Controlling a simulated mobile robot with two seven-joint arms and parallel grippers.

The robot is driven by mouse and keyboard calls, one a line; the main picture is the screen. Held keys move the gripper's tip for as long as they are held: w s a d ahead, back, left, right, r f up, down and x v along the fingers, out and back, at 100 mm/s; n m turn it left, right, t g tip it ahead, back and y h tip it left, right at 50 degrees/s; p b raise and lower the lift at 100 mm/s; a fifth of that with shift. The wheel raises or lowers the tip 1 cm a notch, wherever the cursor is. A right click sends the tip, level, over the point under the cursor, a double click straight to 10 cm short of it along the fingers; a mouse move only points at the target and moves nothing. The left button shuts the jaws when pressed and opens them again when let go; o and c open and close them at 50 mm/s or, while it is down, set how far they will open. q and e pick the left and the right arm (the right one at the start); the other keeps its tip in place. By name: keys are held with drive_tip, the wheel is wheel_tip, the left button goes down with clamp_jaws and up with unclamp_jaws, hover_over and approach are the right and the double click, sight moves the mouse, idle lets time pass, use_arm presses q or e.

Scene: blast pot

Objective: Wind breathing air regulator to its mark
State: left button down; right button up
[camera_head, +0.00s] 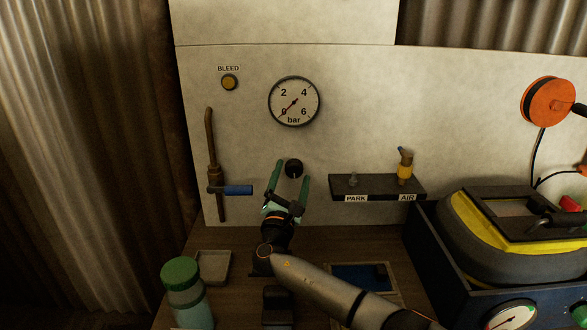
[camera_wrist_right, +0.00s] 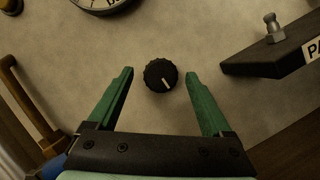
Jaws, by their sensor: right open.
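The regulator knob (camera_head: 293,168) is a small black ribbed knob on the pale wall panel, below the round gauge (camera_head: 294,101). In the right wrist view the knob (camera_wrist_right: 161,75) shows a white pointer line aimed down and slightly right. The gauge is marked 0 to 6 bar, and its needle points to the lower left, near 0. My right gripper (camera_head: 291,182) is open, its green fingers on either side of the knob in the head view. In the wrist view my right gripper (camera_wrist_right: 160,88) has visible gaps between both fingers and the knob. No mark beside the knob can be made out.
A shelf (camera_head: 378,188) labelled PARK and AIR holds a small metal fitting (camera_head: 353,180) and a brass-yellow coupling (camera_head: 404,168). At left are a pipe with a blue-handled valve (camera_head: 237,190) and a BLEED button (camera_head: 229,82). A green-lidded jar (camera_head: 181,274) and a grey tray (camera_head: 214,266) stand on the bench.

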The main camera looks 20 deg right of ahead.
use_arm(q)
wheel_tip(320, 180, up, 7)
drive_tip(key=p, duration=0.6)
use_arm(e)
drive_tip(key=s+a, duration=0.5)
drive_tip(key=s, duration=0.4)
drive_tip(key=shift+s+a, duration=0.2)
drive_tip(key=shift+s, duration=0.2)
drive_tip(key=shift+r, duration=0.1)
drive_tip(key=w+d+r+m+g+y+b, duration=0.15)
drive_tip(key=d+m+g+b, duration=0.45)
drive_tip(key=m, duration=1.2)
wheel_tip(320, 180, up, 4)
drive_tip(key=s+a+r+m+y+b, duration=0.1)
drive_tip(key=s+a+m+y+b, duration=0.1)
drive_tip(key=m+y+b, duration=0.55)
use_arm(q)
wheel_tip(320, 180, down, 10)
drive_tip(key=p, duration=0.3)
drive_tip(key=shift+w+r+p, duration=0.15)
drive_tip(key=shift+r+p, duration=0.05)
drive_tip(key=shift+p, duration=0.1)
use_arm(e)
drive_tip(key=shift+m+h, duration=0.8)
drive_tip(key=shift+m, duration=0.15)
drive_tip(key=x, duration=1.2)
drive_tip(key=shift+w+f, duration=0.15)
drive_tip(key=shift+w, duration=0.15)
